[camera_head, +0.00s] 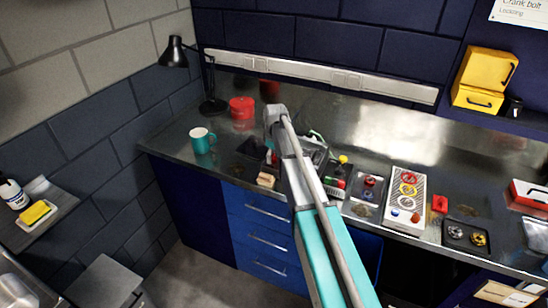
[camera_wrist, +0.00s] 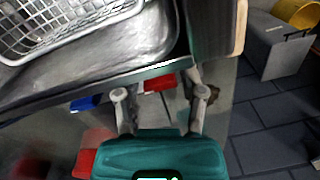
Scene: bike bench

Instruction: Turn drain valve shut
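In the wrist view a dark metal tub (camera_wrist: 110,62) with a wire basket (camera_wrist: 62,22) fills the upper left. Below its edge a red piece (camera_wrist: 158,84) and a blue piece (camera_wrist: 86,103) show; either may belong to the drain valve, but I cannot tell which. My gripper (camera_wrist: 160,93) is open, its two fingers apart below the tub's edge. The red piece appears between and beyond the fingertips; I cannot tell if they touch it. In the head view my arm hides the gripper and much of the tub area.
The bench holds a teal mug (camera_head: 203,140), a red canister (camera_head: 242,108), a wooden block (camera_head: 266,180), a lamp (camera_head: 175,52) and a panel of coloured rings (camera_head: 405,200). Blue drawers (camera_head: 262,240) are below.

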